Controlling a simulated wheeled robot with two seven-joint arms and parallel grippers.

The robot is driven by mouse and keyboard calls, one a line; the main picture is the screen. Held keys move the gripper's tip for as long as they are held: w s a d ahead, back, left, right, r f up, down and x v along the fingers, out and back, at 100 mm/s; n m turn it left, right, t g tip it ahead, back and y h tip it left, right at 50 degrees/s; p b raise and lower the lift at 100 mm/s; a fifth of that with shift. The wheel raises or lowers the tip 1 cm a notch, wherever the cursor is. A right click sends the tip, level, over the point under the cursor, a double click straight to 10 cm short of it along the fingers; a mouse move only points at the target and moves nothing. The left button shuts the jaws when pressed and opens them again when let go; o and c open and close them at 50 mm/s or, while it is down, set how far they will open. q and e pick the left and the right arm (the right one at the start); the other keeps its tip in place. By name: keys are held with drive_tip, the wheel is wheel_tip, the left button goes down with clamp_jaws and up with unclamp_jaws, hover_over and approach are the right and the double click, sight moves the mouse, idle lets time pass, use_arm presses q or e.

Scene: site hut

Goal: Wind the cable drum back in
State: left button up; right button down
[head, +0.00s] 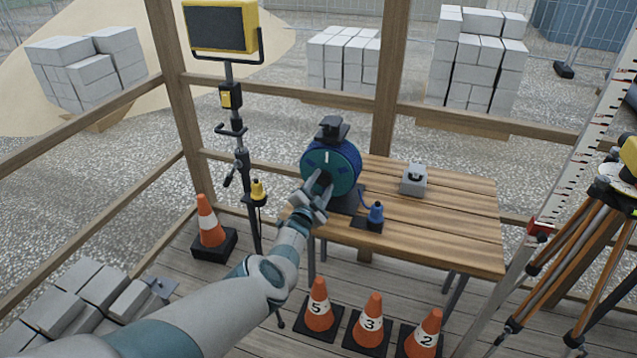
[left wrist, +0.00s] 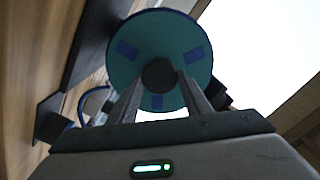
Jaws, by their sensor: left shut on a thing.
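The cable drum (head: 318,159) stands on the left part of the wooden table (head: 450,235), with a teal face, a blue rim and a black stand. In the left wrist view the drum's teal face (left wrist: 180,35) fills the upper middle, with a dark round knob (left wrist: 159,75) in front of it. My left gripper (head: 321,188) reaches the drum's face and is shut on the knob. Its fingers partly hide the knob in the head view. A blue plug (head: 376,212) stands on a black plate in front of the drum, with blue cable beside it. My right gripper is out of view.
A grey box (head: 413,179) sits on the table right of the drum. A lamp stand (head: 236,130) rises left of the table. Several orange cones (head: 372,312) stand in front of it. A tripod (head: 590,225) and measuring staff (head: 570,160) stand at right. The table's right part is clear.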

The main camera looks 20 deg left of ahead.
use_arm(q)
drive_tip(key=shift+a, duration=0.1)
idle(0.4)
drive_tip(key=o, duration=1.5)
